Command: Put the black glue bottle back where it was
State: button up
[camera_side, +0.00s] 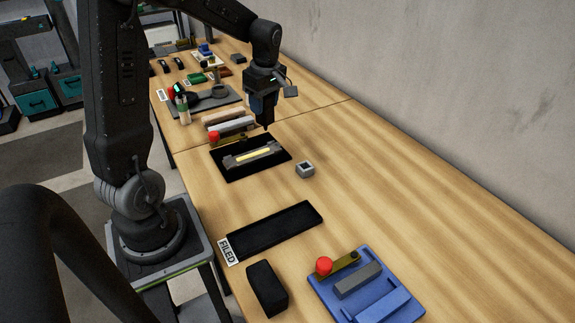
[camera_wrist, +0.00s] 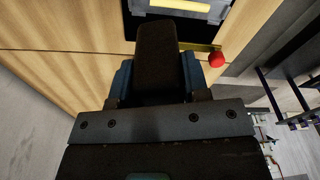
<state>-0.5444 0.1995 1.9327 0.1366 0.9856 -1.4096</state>
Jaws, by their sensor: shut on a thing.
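My gripper (camera_side: 264,112) is above the table, just behind the black tray with the grey holder, in the side view. It is shut on a dark object, taken to be the black glue bottle (camera_wrist: 158,62), which fills the space between the blue fingers in the wrist view. In the side view a narrow black tip (camera_side: 267,126) points down below the fingers, clear of the tray. Most of the bottle is hidden by the fingers. A small grey square block (camera_side: 305,169) with a dark opening on top stands on the table, in front and to the right of the gripper.
An empty black tray (camera_side: 272,232) marked FILED, a black block (camera_side: 266,288) and a blue fixture (camera_side: 366,287) stand nearer. Bars and a cluttered grey tray lie behind. The table's right side is clear.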

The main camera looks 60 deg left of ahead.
jog(key=r+m, duration=0.1)
jog(key=s+d+r+m, duration=0.1)
jog(key=m, duration=0.1)
jog(key=shift+d, duration=0.25)
jog(key=shift+d+f+m, duration=0.15)
jog(key=shift+d+m, duration=0.15)
jog(key=shift+w+d+f, duration=1.2)
jog(key=shift+d+f, duration=0.2)
jog(key=shift+f, duration=0.35)
jog(key=shift+w+d+f, duration=1.2)
jog(key=shift+d+f, duration=0.15)
jog(key=shift+f, duration=0.45)
jog(key=shift+w+d+f, duration=1.2)
jog(key=shift+d+f, duration=0.2)
jog(key=shift+f, duration=0.35)
jog(key=shift+f, duration=0.3)
jog(key=o, duration=1)
